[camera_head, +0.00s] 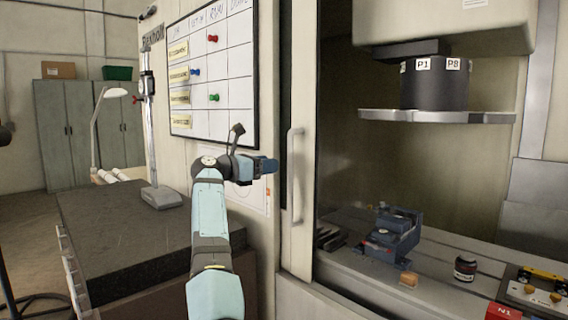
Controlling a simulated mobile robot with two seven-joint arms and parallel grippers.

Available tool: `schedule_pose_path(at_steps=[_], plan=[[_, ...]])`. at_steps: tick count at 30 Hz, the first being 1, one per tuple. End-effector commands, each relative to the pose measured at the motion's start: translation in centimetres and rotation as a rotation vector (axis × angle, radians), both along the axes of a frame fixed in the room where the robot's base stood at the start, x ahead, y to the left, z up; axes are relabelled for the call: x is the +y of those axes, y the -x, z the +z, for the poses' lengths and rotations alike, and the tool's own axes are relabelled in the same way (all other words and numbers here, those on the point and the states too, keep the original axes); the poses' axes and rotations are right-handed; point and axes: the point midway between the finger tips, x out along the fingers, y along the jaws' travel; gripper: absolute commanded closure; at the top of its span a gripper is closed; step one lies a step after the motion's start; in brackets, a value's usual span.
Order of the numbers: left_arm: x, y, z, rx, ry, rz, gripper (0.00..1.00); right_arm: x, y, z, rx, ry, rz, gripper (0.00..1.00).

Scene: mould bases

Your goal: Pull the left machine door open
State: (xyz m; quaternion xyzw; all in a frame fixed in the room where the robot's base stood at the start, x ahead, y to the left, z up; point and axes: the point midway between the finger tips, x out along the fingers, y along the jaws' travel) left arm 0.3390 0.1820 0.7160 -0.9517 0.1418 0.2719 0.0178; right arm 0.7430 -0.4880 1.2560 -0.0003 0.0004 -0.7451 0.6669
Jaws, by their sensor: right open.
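The left machine door (304,72) shows as a cream panel edge right of the whiteboard. Its pale vertical bar handle (295,176) stands upright on it. My right gripper (272,165) is open and empty. It lies just left of the handle in the picture, at the handle's upper-middle height, with its fingers pointing right. A small gap shows between fingertips and bar; the depth between them is hard to judge. The machine interior shows right of the door edge, and I cannot tell whether glass covers it. My left gripper is not in view.
A dark granite table (118,236) with a height gauge (160,196) stands left of my arm. A whiteboard (225,110) hangs behind it. Inside the machine are a blue vise (392,238), a dark jar (465,268) and a tool carousel (436,117). Grey cabinets (68,135) stand far left.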

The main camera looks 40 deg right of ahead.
Motion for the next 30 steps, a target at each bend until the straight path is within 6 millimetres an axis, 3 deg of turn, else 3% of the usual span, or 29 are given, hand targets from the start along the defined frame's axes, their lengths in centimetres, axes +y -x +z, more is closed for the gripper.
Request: schedule_pose_path(at_steps=[3,9,30], plan=[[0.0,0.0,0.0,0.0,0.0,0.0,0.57,2.1,-0.2,0.0,0.0,-0.001,0.001,0.56],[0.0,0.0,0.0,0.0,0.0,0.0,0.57,3.8,-0.4,0.0,-0.001,0.0,0.0,0.56],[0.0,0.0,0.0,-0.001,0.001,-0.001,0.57,4.0,-0.4,0.0,-0.001,0.0,0.0,0.56]])
